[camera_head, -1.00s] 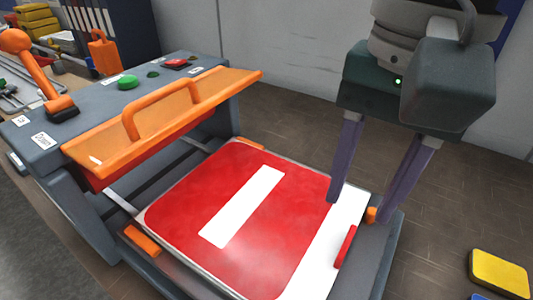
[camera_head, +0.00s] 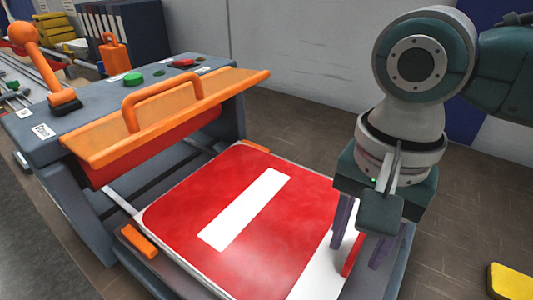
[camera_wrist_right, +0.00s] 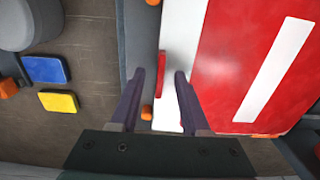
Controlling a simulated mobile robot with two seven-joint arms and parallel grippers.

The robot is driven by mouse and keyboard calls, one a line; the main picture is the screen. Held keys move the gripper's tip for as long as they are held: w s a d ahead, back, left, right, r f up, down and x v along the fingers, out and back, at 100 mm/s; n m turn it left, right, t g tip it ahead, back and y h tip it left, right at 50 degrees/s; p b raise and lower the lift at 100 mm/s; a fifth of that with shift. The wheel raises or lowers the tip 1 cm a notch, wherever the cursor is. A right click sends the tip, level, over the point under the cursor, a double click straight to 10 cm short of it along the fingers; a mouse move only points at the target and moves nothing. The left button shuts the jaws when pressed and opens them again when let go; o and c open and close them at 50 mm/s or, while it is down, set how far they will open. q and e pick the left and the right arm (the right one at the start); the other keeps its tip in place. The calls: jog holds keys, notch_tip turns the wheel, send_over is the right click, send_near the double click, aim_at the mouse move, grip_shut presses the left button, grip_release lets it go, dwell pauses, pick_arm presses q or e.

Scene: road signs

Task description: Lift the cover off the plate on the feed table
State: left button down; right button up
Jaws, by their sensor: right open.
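A flat red panel with a white bar (camera_head: 245,208) lies on the grey feed table (camera_head: 398,262). A white strip (camera_head: 318,272) runs along its right side. A small upright red tab (camera_head: 353,252) stands on that strip; it also shows in the right wrist view (camera_wrist_right: 161,75). I cannot tell where cover and plate divide. My right gripper (camera_head: 357,254) points down over the strip. Its open purple fingers stand either side of the tab, with gaps showing in the right wrist view (camera_wrist_right: 159,76). My left gripper is out of view.
The grey machine with an orange handled guard (camera_head: 185,110) stands left of the panel. An orange ball lever (camera_head: 40,55) and a green button (camera_head: 133,78) are on its top. Yellow (camera_wrist_right: 58,101) and blue (camera_wrist_right: 45,69) pads lie beyond the table edge.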

grip_shut()
dwell(0.3)
dwell(0.3)
